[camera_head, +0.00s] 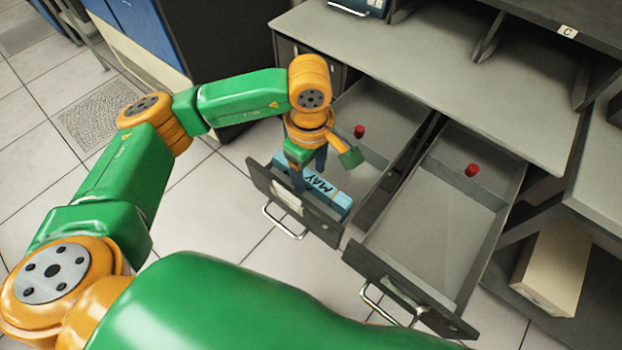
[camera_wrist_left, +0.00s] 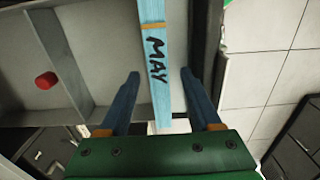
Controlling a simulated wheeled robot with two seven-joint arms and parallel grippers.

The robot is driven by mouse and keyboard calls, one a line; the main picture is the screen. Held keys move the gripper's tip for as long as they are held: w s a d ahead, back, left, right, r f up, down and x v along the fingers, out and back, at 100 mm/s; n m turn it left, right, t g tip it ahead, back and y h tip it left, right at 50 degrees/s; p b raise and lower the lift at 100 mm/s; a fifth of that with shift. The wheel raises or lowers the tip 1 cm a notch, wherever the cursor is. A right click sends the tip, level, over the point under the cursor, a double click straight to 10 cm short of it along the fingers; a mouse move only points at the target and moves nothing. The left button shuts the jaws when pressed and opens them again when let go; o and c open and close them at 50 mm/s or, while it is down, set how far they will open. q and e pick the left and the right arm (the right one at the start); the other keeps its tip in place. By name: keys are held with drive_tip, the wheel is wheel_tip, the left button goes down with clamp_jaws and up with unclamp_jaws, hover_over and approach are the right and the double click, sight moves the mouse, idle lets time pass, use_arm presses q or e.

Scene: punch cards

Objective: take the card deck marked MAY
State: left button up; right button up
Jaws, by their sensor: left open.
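The blue card deck marked MAY (camera_head: 328,188) lies in the front of the open left drawer (camera_head: 372,118), along its front panel. My left gripper (camera_head: 308,170) is over the drawer at the deck, pointing down. In the left wrist view its two blue fingers (camera_wrist_left: 158,80) are apart, one on each side of the deck, with gaps between them and it. My right gripper is in neither view.
A second open drawer (camera_head: 425,225) on the right holds a red cylinder (camera_head: 472,170). Another red cylinder (camera_head: 359,131) is in the left drawer. The grey desk top (camera_head: 410,70) stands behind, and a beige box (camera_head: 552,268) sits at the right. Tiled floor is free at left.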

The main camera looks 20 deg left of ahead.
use_arm(q)
drive_tip(key=shift+f, duration=0.75)
clamp_jaws()
drive_tip(key=shift+r, duration=0.1)
